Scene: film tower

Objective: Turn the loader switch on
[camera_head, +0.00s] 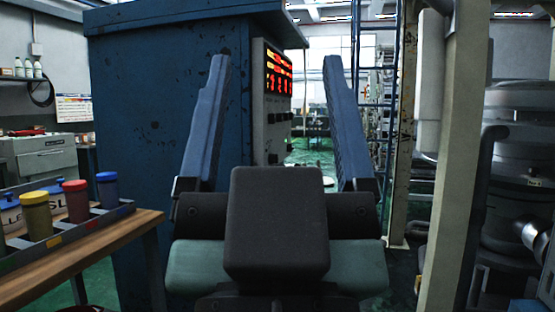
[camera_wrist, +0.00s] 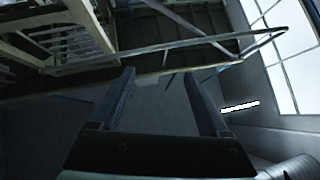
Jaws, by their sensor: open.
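A tall blue cabinet (camera_head: 140,120) stands ahead in the head view. On its right side a grey control panel (camera_head: 260,125) shows at a steep angle, with lit red displays (camera_head: 278,70) above small dark knobs or switches (camera_head: 277,117). I cannot tell which of these is the loader switch, or its position. My gripper (camera_head: 276,62) is open, with its two blue fingers wide apart and nothing between them. The panel appears between the fingers, farther away and not touched. In the wrist view my gripper (camera_wrist: 158,76) is also open and empty; no panel shows there.
A wooden bench (camera_head: 95,256) at the left holds a dark rack (camera_head: 52,250) with yellow, red and blue-lidded jars. A cream post (camera_head: 452,150) and large metal tanks (camera_head: 518,160) stand close at the right. Green floor (camera_head: 308,153) shows beyond the cabinet. The wrist view shows stairs and railings (camera_wrist: 190,40).

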